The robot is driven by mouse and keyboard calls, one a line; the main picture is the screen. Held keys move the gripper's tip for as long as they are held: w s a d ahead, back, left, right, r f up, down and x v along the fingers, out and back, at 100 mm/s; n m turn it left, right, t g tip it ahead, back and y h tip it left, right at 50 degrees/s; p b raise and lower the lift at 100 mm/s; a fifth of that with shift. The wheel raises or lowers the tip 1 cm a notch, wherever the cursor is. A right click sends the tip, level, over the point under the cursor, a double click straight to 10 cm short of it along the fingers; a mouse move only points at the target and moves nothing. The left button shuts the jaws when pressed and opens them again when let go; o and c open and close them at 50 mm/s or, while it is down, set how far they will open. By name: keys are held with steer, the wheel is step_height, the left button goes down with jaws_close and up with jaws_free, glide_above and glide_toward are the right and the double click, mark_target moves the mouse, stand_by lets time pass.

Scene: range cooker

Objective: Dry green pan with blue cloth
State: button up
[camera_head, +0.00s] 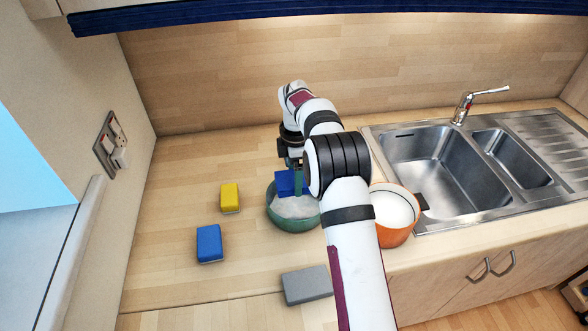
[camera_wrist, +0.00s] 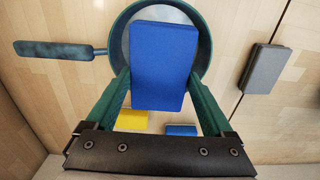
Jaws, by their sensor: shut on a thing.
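The green pan (camera_head: 293,225) stands on the wooden worktop, left of the orange pot. Its inside looks pale. My gripper (camera_head: 292,170) is over the pan and shut on a blue block-shaped cloth (camera_head: 285,184). In the wrist view the cloth (camera_wrist: 164,60) sits between the green fingers of my gripper (camera_wrist: 160,82) and covers much of the round green pan (camera_wrist: 206,38). The pan's handle (camera_wrist: 60,50) points left there. I cannot tell whether the cloth touches the pan's inside. My arm hides the pan's right edge in the head view.
A yellow sponge (camera_head: 230,197) and a second blue block (camera_head: 209,243) lie left of the pan. A grey block (camera_head: 307,285) lies near the front edge. An orange pot (camera_head: 395,237) with pale contents stands by the sink (camera_head: 440,165). The back left worktop is clear.

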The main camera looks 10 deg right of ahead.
steer(key=shift+f, duration=0.3)
